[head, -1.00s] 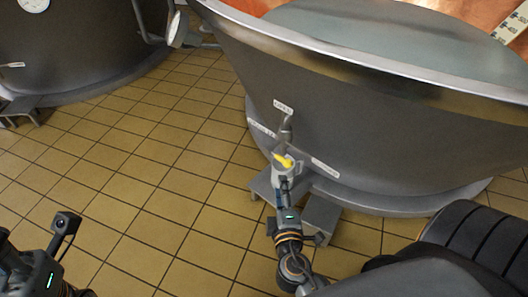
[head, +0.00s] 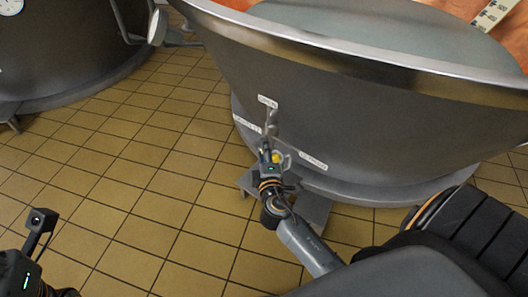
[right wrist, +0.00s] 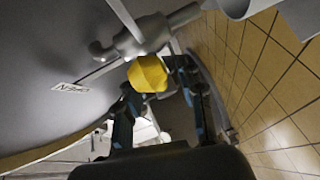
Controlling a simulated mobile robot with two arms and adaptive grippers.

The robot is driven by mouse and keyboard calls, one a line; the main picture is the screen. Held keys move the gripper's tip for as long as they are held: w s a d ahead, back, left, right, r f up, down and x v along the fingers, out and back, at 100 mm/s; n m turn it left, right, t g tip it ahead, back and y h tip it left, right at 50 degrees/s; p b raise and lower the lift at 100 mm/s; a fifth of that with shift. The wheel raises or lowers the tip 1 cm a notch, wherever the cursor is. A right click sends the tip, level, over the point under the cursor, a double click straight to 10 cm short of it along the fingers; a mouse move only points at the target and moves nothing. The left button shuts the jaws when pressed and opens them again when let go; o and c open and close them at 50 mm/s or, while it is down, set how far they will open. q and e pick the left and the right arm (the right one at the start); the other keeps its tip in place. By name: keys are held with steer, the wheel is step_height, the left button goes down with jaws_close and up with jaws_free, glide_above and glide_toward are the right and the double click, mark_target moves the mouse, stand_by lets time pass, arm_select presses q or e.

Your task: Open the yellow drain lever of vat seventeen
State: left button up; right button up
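The yellow drain lever (head: 276,158) sits on the valve low on the front of the large grey vat (head: 350,120). The gripper partly hides it in the head view. My right gripper (head: 265,149) is at the lever. In the right wrist view the yellow lever end (right wrist: 148,74) shows at the tips of the fingers (right wrist: 156,82), which stand apart on either side of it. I see no clear grip on it. My left arm's end (head: 22,275) shows at the lower left; its fingers cannot be seen.
White labels, one above the valve (head: 267,101) and one to its right (head: 313,160), are on the vat wall. A grey step-like foot (head: 310,210) stands below the valve. Another vat (head: 60,60) is at the upper left. The tiled floor (head: 130,190) between is clear.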

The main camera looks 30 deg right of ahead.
jaws_close()
steer(key=shift+r+p, duration=0.1)
steer(key=shift+p, duration=0.3)
